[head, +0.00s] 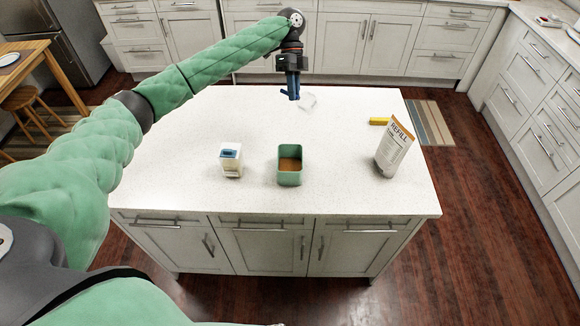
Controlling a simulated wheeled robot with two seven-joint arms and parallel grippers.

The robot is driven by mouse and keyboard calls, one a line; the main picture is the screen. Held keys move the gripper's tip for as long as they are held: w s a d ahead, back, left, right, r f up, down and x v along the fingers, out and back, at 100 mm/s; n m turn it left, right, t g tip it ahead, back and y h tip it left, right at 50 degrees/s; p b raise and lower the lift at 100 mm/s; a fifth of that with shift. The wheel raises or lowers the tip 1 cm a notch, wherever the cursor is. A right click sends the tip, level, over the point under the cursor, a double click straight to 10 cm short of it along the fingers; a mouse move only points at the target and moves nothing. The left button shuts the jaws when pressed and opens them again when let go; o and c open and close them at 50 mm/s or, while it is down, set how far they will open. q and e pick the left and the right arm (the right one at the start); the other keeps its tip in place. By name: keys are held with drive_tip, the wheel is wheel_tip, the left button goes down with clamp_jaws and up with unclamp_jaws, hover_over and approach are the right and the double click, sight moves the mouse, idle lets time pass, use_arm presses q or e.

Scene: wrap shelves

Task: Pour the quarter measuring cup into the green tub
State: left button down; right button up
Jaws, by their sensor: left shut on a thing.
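The green tub (290,179) stands upright on the island counter, near its front middle, with brown contents inside. My left gripper (294,95) is over the far part of the counter, behind the tub in the picture. It is shut on a small clear cup (308,101), which looks like the quarter measuring cup. The cup is faint and see-through, so its tilt and contents cannot be told. My right gripper is not in view.
A white box with a blue top (231,161) stands left of the tub on the white counter (340,195). A white and orange refill pouch (393,150) stands to the right. A small yellow item (379,121) lies behind the pouch. The counter between the cup and the tub is clear.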

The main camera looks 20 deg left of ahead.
use_arm(q)
drive_tip(key=shift+w+r+g, duration=0.15)
drive_tip(key=shift+r+g, duration=0.25)
drive_tip(key=shift+r, duration=0.3)
wheel_tip(320, 180, up, 3)
drive_tip(key=shift+r, duration=0.1)
idle(0.8)
